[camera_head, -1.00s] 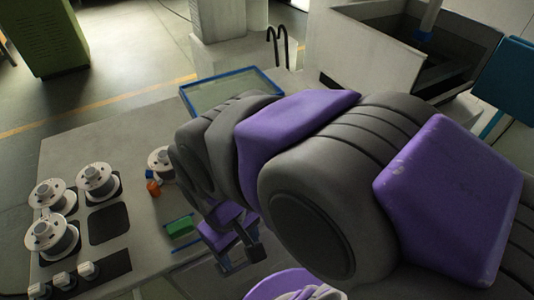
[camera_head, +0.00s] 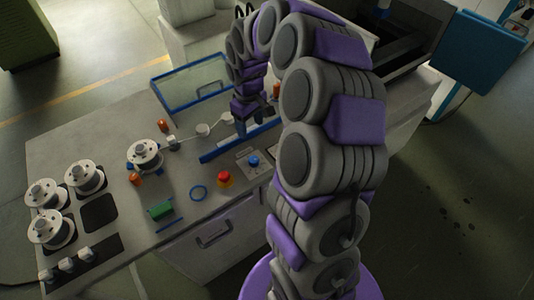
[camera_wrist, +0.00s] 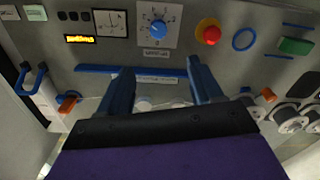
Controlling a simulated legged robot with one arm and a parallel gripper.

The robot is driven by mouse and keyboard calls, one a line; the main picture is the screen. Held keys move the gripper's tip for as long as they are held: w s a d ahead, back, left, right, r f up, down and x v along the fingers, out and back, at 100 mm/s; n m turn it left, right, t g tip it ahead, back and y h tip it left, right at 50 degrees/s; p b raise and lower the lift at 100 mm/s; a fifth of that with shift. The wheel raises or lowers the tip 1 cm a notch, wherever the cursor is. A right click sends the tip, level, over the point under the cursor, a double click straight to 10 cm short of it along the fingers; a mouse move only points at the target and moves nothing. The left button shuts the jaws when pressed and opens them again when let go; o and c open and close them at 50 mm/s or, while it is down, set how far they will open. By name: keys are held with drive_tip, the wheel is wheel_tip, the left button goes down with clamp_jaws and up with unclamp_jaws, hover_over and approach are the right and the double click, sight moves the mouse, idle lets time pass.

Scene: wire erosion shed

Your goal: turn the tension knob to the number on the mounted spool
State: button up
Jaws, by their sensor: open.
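The tension knob is a blue round knob (camera_head: 253,161) on a pale plate at the bench's front right. In the wrist view the blue knob (camera_wrist: 158,29) sits at top centre in a white dial plate marked around its rim; the marks are too small to read. The spool that looks mounted (camera_head: 145,155) is white, near the bench's middle, beside rollers; I cannot read any number on it. My gripper (camera_head: 248,122) hangs behind the knob, apart from it. In the wrist view my gripper (camera_wrist: 160,85) has blue fingers spread wide with nothing between them.
A red button (camera_head: 224,177) and a blue ring (camera_head: 198,193) lie left of the knob. A gauge (camera_wrist: 110,23) and a lit amber display (camera_wrist: 81,39) show in the wrist view. Several spools (camera_head: 85,176) stand at left. A blue-framed clear panel (camera_head: 190,82) is behind.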

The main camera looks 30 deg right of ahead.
drive_tip(key=d, duration=0.1)
hover_over(254, 159)
wheel_tip(254, 159, down, 7)
wheel_tip(254, 159, down, 10)
drive_tip(key=shift+d+r+b, duration=0.1)
drive_tip(key=shift+b, duration=0.8)
drive_tip(key=shift+a+f, duration=0.35)
drive_tip(key=shift+d, duration=0.35)
drive_tip(key=c, duration=0.4)
drive_tip(key=shift+a, duration=0.15)
drive_tip(key=c, duration=0.7)
drive_tip(key=shift+o, duration=0.2)
